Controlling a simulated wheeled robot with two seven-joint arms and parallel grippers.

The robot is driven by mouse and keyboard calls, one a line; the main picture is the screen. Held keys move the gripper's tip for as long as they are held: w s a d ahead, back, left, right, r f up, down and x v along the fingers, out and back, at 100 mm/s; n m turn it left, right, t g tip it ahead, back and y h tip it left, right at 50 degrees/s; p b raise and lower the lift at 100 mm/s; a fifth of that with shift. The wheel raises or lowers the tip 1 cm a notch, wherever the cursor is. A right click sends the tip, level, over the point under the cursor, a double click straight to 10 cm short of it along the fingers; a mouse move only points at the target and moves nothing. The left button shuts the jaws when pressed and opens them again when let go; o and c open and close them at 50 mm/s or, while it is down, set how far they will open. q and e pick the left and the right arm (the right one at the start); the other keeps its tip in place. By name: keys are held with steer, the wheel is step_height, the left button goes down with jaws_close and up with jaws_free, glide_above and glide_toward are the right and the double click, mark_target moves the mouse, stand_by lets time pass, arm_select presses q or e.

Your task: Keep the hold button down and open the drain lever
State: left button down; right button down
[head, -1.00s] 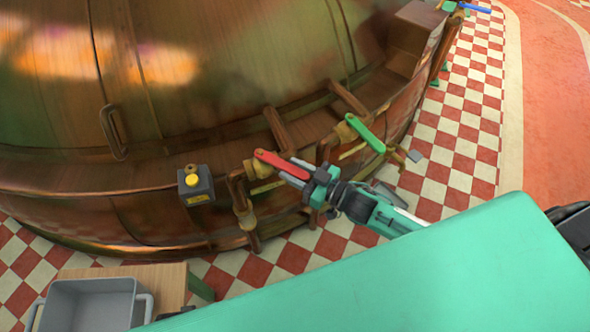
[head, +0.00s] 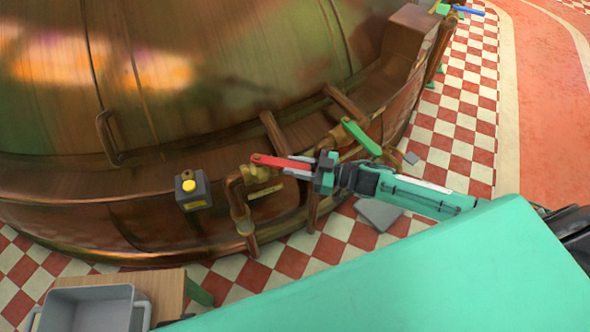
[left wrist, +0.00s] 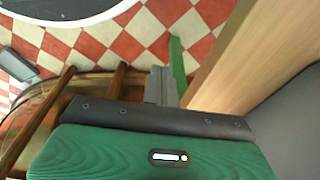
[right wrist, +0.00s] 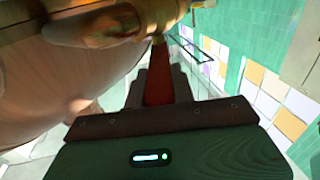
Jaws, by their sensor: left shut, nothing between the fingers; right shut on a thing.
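The box with the yellow button (head: 189,186) is dark grey and sits on the kettle's lower rim, left of the levers. No gripper touches it in the head view. A red lever (head: 275,161) is on a brass valve right of the box. My right gripper (head: 302,168) is shut on its outer end. The right wrist view shows the red lever (right wrist: 159,75) between the grey fingers (right wrist: 160,92). A green lever (head: 361,137) is farther right. My left gripper (left wrist: 160,86) is shut and empty in the left wrist view, and does not show in the head view.
The copper kettle (head: 230,80) fills the upper left, with pipes and struts around its rim. A grey bin (head: 90,296) stands on a wooden table (head: 170,290) at lower left. A blue lever (head: 468,10) is far right. Checkered floor (head: 470,130) is open at right.

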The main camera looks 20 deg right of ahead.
steer(key=shift+w+d+n+g+y, duration=0.15)
steer(key=shift+w+n+g+y, duration=0.25)
steer(key=shift+n+g, duration=0.15)
steer(key=shift+w+d+g, duration=0.1)
steer(key=shift+d+g, duration=0.05)
steer(key=shift+g, duration=0.2)
arm_select(q)
steer(key=r, duration=0.3)
steer(key=shift+w, duration=0.3)
steer(key=shift+f, duration=0.1)
arm_select(e)
steer(key=c, duration=1.2)
jaws_free()
arm_select(q)
steer(key=shift+f, duration=0.1)
arm_select(e)
steer(key=shift+o, duration=0.2)
